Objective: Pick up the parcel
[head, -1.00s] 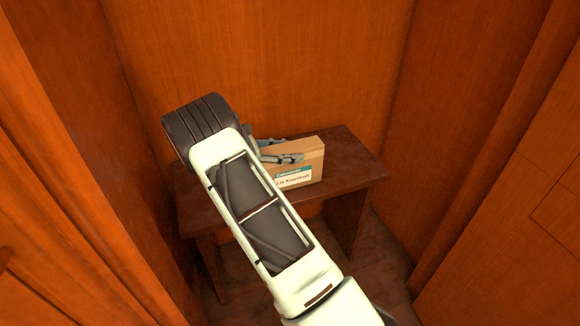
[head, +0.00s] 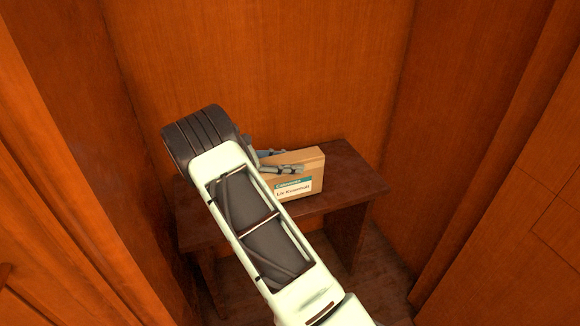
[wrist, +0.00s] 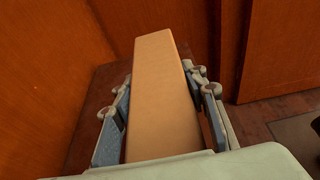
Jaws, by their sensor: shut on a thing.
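The parcel (head: 313,172) is a tan cardboard box with a teal and white label on its front. It stands upright at the small dark wooden table (head: 355,180); I cannot tell whether its base touches the top. My gripper (head: 282,162) comes from the left and is shut on the parcel, with one finger across its front face above the label. In the wrist view the parcel (wrist: 163,95) fills the space between the two finger pads. My arm hides the parcel's left end.
Orange-brown wood panel walls (head: 290,70) close in the table behind and on both sides. The right part of the tabletop is bare. Dark floor (head: 385,265) shows below and right of the table.

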